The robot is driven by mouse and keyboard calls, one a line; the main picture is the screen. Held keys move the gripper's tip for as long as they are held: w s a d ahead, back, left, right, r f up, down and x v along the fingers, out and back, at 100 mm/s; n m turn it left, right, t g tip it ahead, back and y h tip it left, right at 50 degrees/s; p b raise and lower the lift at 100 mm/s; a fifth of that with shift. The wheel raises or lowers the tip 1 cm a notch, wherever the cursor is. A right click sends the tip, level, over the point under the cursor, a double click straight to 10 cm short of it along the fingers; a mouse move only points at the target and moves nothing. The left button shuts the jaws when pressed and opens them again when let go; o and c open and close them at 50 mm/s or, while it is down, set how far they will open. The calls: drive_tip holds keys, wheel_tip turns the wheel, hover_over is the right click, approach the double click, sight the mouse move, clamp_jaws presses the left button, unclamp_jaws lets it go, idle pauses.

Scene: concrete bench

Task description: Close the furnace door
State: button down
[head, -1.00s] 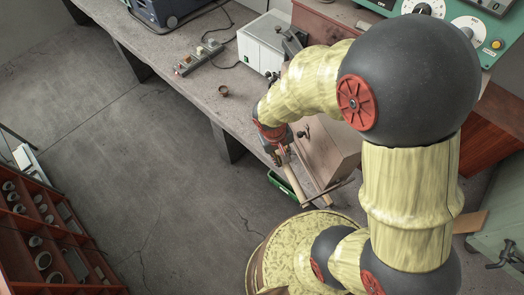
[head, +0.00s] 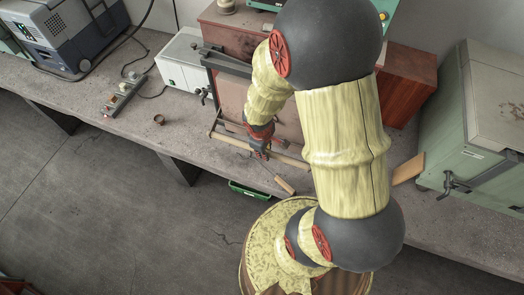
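The furnace appears to be the large reddish-brown box (head: 222,24) at the back of the bench, mostly behind my arm. Its door looks like the reddish panel (head: 231,98) on the front, below a dark metal bar (head: 226,62). A pale wooden bar handle (head: 290,160) runs across near the panel's lower edge. My gripper (head: 262,153) is down at this bar, in front of the panel. Its fingers are small and dark, so I cannot tell whether they are closed on the bar. My arm hides the panel's right part, and any remaining gap is not visible.
A white box (head: 184,68) stands left of the furnace, with a power strip (head: 122,97) and a small brown ring (head: 159,119) nearby. A wooden-handled tool (head: 284,185) lies at the bench's front edge. A green cabinet (head: 478,125) stands right.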

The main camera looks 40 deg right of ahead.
drive_tip(key=shift+w+d+r, duration=0.35)
drive_tip(key=shift+w+r, duration=0.05)
drive_tip(key=c, duration=2)
unclamp_jaws()
drive_tip(key=shift+c, duration=0.2)
drive_tip(key=shift+o, duration=1.2)
drive_tip(key=shift+s+d, duration=0.1)
drive_tip(key=shift+d, duration=0.25)
drive_tip(key=shift+o, duration=0.8)
drive_tip(key=shift+a, duration=0.1)
drive_tip(key=shift+s+f, duration=0.1)
drive_tip(key=shift+f, duration=0.05)
wheel_tip(320, 180, up, 12)
drive_tip(key=s+a, duration=0.1)
drive_tip(key=a, duration=0.1)
drive_tip(key=shift+a+f, duration=0.1)
drive_tip(key=shift+f, duration=0.05)
